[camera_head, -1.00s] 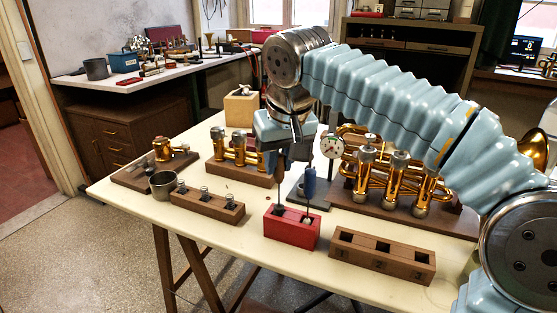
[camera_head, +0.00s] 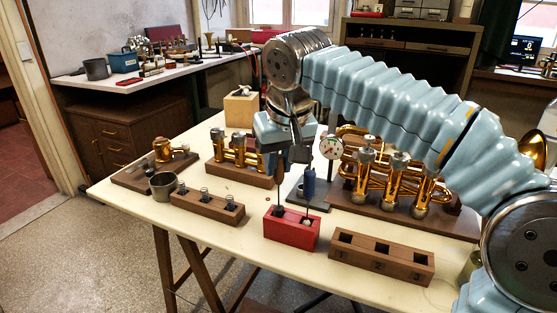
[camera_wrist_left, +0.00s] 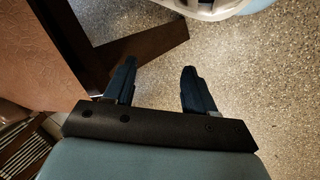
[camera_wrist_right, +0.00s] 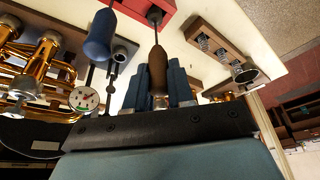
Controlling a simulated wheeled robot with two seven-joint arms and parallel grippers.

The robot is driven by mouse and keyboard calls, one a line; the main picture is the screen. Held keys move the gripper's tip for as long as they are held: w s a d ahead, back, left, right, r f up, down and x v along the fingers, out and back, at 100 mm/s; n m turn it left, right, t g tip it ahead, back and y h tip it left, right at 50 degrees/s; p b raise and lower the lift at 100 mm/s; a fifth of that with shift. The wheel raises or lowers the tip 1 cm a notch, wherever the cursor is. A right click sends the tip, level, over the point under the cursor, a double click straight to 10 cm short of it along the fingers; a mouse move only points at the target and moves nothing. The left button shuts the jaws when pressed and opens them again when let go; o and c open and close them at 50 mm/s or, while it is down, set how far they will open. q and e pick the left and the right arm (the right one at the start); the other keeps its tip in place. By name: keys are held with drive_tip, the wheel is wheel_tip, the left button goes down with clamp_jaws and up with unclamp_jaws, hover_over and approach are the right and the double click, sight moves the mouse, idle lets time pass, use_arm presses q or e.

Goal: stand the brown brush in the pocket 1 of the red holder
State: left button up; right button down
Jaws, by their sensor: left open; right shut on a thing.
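The red holder (camera_head: 291,231) stands near the front edge of the bench. My right gripper (camera_head: 291,160) is above it, shut on the brown brush (camera_wrist_right: 158,72). My left gripper (camera_wrist_left: 158,70) is open and empty above the floor.
A wooden block with square pockets (camera_head: 381,255) lies right of the holder. A wooden rack with small parts (camera_head: 207,206) and a metal cup (camera_head: 163,186) are to its left. A dial gauge (camera_head: 331,147) and brass valves (camera_head: 395,178) stand close behind on the right.

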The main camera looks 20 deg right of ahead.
drive_tip(key=shift+f, duration=0.15)
drive_tip(key=shift+f+b, duration=0.7)
drive_tip(key=shift+f, duration=0.15)
drive_tip(key=c, duration=0.9)
unclamp_jaws()
drive_tip(key=p+v, duration=0.1)
drive_tip(key=v, duration=1.3)
drive_tip(key=shift+a, duration=0.1)
